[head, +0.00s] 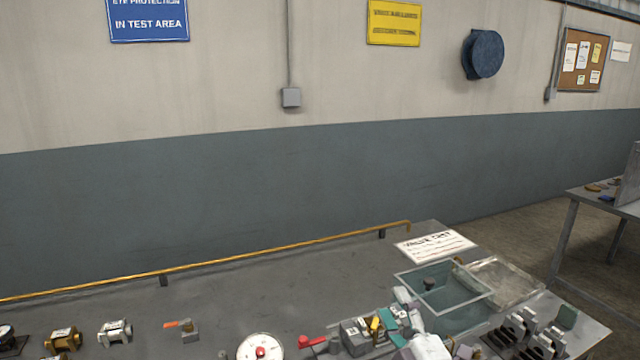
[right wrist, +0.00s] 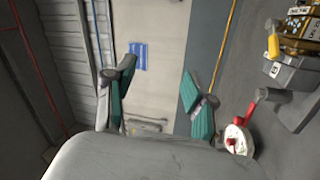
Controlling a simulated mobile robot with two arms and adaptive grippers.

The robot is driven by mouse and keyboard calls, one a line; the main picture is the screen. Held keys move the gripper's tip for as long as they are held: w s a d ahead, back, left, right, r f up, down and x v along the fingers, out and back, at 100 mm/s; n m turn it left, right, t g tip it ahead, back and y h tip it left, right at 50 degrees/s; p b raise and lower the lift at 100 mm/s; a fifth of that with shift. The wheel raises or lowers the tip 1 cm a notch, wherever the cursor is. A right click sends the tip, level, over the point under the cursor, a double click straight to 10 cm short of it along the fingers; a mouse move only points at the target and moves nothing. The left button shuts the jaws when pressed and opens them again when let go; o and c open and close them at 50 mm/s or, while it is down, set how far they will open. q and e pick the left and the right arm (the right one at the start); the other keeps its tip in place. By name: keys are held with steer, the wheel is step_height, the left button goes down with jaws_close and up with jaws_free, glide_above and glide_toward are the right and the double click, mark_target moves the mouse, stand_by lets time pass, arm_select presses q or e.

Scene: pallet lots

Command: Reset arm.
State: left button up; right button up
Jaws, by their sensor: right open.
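My right gripper (head: 394,312) is above the right part of the grey bench (head: 225,285), with its pale arm coming up from the bottom edge. In the right wrist view its two teal-padded fingers (right wrist: 156,82) stand wide apart with nothing between them. The far wall and a blue sign show through the gap. My left gripper does not show in either view.
A clear teal-tinted bin (head: 445,306) and a clear tray (head: 518,282) stand right of the gripper. A grey block with a red-handled valve (head: 312,341) is just left. A yellow rail (head: 220,262) runs along the back.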

steer(key=s+d+f+m+g+h, duration=0.35)
steer(key=s+f+m, duration=0.3)
steer(key=f, duration=0.25)
steer(key=s+d+f+m+g+h, duration=0.3)
steer(key=s+d+f+m+g, duration=0.15)
steer(key=s+f+m, duration=0.35)
steer(key=s+f+m+g, duration=0.1)
steer(key=s+f+g, duration=0.3)
steer(key=s, duration=0.5)
steer(key=s+f+m+g, duration=0.1)
steer(key=s+f+g, duration=0.3)
steer(key=s, duration=0.4)
step_height(320, 180, down, 27)
steer(key=s+g, duration=0.1)
steer(key=s, duration=0.1)
steer(key=s+d+f+g, duration=0.1)
steer(key=s+d+f, duration=0.1)
steer(key=s+f, duration=1.3)
steer(key=shift+s+g, duration=0.3)
steer(key=shift+s, duration=0.25)
